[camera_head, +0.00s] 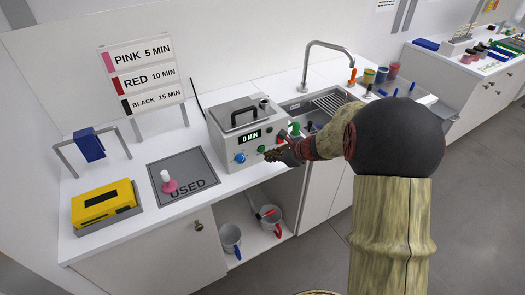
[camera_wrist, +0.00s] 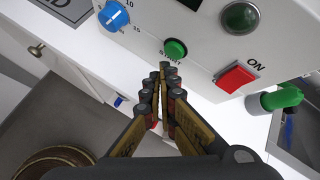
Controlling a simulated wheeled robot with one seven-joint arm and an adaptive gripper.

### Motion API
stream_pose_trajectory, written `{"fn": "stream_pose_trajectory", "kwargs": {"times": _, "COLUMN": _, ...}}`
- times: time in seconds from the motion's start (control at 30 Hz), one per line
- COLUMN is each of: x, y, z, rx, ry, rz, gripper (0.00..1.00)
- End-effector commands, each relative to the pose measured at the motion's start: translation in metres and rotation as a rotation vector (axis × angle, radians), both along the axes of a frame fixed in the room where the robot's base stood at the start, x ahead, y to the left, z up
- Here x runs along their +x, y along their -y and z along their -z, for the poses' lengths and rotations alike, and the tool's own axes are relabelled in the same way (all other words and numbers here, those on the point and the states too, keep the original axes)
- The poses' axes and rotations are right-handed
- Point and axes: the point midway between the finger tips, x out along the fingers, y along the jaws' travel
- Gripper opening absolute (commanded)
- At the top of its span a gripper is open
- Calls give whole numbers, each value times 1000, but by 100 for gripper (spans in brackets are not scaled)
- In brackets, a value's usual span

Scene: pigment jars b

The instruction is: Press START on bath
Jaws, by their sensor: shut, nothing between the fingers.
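The bath (camera_head: 243,132) is a light grey box with a lid and handle on the white counter. Its display reads 0 MIN. In the wrist view its front panel shows a green START button (camera_wrist: 175,49), a blue dial (camera_wrist: 114,16) marked 10 and 15, a dark green round lamp (camera_wrist: 240,17) and a red ON switch (camera_wrist: 236,77). My gripper (camera_head: 272,154) is in front of the panel's lower part. In the wrist view my gripper (camera_wrist: 166,70) is shut and empty, its tips close below the START button. I cannot tell whether they touch it.
A sign (camera_head: 145,72) gives PINK 5, RED 10 and BLACK 15 MIN. A sink with a tap (camera_head: 322,50) is at right. Mugs (camera_head: 230,238) stand on the shelf below.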

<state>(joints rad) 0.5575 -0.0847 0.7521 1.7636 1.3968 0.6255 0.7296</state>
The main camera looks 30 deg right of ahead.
Motion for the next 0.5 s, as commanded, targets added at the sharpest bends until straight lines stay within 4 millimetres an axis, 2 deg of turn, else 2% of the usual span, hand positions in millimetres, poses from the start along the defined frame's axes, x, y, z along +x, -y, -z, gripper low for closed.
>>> {"fn": "stream_pose_trajectory", "kwargs": {"times": 0.5, "x": 7, "y": -1, "z": 0, "rx": 0, "ry": 0, "rz": -1, "gripper": 0}}
